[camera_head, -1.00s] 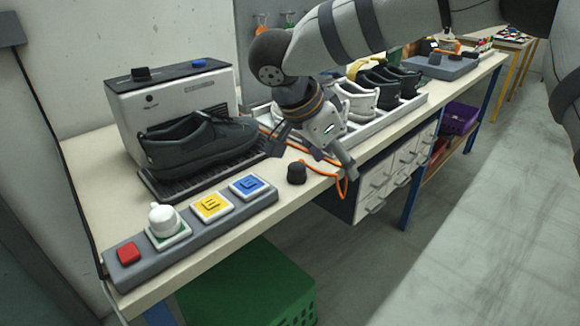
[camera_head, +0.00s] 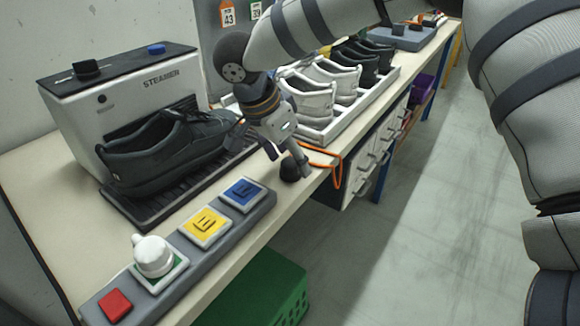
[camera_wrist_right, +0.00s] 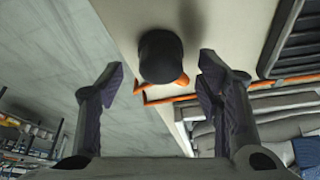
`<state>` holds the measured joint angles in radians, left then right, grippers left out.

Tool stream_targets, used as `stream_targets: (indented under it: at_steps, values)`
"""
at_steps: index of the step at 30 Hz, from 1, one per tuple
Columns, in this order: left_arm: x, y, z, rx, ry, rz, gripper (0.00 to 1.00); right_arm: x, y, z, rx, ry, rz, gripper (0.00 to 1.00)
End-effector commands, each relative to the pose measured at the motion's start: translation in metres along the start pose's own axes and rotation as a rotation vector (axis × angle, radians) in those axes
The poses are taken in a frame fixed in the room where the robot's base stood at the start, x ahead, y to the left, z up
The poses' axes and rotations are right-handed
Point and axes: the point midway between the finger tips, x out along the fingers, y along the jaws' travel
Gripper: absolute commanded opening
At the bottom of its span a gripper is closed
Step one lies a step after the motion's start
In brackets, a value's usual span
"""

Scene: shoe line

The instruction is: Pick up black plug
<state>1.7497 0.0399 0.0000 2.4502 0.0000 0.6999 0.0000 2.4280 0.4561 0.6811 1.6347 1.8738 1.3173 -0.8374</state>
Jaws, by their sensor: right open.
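The black plug (camera_head: 290,171) stands on the bench near its front edge, with an orange cord by it. My right gripper (camera_head: 270,154) is low over the bench beside the plug, and one finger partly covers the plug in the head view. In the right wrist view the plug (camera_wrist_right: 160,57) shows between and slightly beyond the tips of the open fingers (camera_wrist_right: 160,73). Nothing is held. My left gripper is not in view.
A steamer (camera_head: 130,85) with a dark shoe (camera_head: 165,150) stands at left. A grey button panel (camera_head: 185,240) lies along the front edge. White and black shoes sit in a tray (camera_head: 335,128) behind the gripper. A green crate (camera_head: 258,290) is below the bench.

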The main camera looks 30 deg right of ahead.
Motion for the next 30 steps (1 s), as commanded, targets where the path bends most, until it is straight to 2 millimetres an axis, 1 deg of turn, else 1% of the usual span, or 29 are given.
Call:
stream_targets:
  at_steps: [1,3,9,10,11,12,14,15,16,17,26,29,30]
  values:
    - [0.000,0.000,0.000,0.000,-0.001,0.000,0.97,0.007,0.001,0.000,0.001,0.000,0.002,0.59]
    - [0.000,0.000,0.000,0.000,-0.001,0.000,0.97,0.013,0.000,-0.001,0.000,0.000,0.000,0.59]
    - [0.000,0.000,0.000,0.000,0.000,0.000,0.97,0.013,0.000,-0.001,0.001,0.000,-0.002,0.59]
    - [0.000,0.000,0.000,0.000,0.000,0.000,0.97,0.013,0.000,-0.001,0.001,0.000,-0.002,0.55]
    - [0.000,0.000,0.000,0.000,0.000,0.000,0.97,0.013,0.000,-0.001,0.001,0.000,-0.002,0.48]
    - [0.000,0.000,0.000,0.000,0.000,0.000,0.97,0.013,0.000,-0.001,0.001,0.000,-0.002,0.39]
    - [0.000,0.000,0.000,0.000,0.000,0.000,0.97,0.013,0.000,-0.001,0.001,0.000,-0.002,0.26]
    - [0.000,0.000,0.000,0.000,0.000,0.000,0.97,0.013,0.000,-0.001,0.001,0.000,-0.002,0.16]
    - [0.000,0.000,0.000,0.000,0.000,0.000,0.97,0.013,0.000,-0.001,0.001,0.000,-0.002,0.10]
    - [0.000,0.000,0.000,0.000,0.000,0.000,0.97,0.013,0.000,-0.001,0.001,0.000,-0.002,0.07]
    - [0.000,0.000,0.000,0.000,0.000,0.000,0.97,0.011,0.000,-0.001,0.001,0.001,-0.002,0.07]
    - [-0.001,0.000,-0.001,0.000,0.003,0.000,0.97,0.003,0.000,-0.005,0.004,0.001,-0.004,0.07]
    - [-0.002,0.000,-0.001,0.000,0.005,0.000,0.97,-0.003,-0.001,-0.007,0.004,0.000,-0.005,0.07]
